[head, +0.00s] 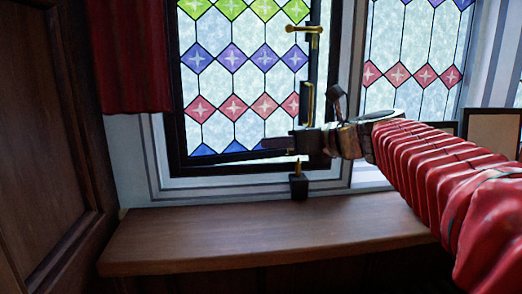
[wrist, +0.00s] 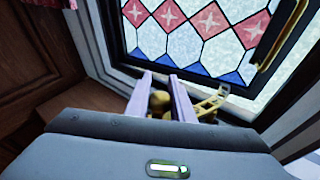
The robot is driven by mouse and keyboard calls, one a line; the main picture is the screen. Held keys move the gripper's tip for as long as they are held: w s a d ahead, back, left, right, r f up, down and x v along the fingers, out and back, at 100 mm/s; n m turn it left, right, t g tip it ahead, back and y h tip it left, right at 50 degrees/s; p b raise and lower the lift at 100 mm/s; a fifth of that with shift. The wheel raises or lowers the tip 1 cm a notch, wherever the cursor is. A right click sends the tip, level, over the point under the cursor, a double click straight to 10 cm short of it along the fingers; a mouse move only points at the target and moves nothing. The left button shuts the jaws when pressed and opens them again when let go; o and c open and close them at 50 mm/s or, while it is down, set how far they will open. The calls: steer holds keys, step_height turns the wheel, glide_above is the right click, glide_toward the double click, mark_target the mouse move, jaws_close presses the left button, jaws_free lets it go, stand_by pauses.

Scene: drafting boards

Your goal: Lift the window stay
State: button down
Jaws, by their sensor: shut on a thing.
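The window stay (wrist: 210,103) shows in the wrist view as a brass piece at the foot of the leaded window. Part of it sits between the two pale fingers of my gripper (wrist: 160,84), which are shut on it. In the head view my gripper (head: 279,143) reaches in from the right, at the lower right corner of the window (head: 235,85). There the stay is mostly hidden by the gripper, and I cannot tell its full length. A brass pin on a dark block (head: 298,186) stands just below the gripper, apart from it.
A wooden sill (head: 250,236) runs below the window and is bare. Brass fittings (head: 307,31) sit on the window's right side. A red curtain (head: 130,60) hangs at the left beside dark wood panelling (head: 45,150). A second leaded window (head: 415,60) is at the right.

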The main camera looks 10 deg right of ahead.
steer(key=shift+w+a+r+m+g+h, duration=0.15)
steer(key=shift+w+r+g, duration=0.2)
steer(key=shift+r, duration=0.25)
steer(key=shift+w+r+m+g+h, duration=0.15)
steer(key=shift+w+r+g, duration=0.15)
steer(key=shift+r, duration=0.25)
steer(key=c, duration=1.6)
jaws_free()
steer(key=v, duration=1.4)
steer(key=shift+a+f, duration=0.1)
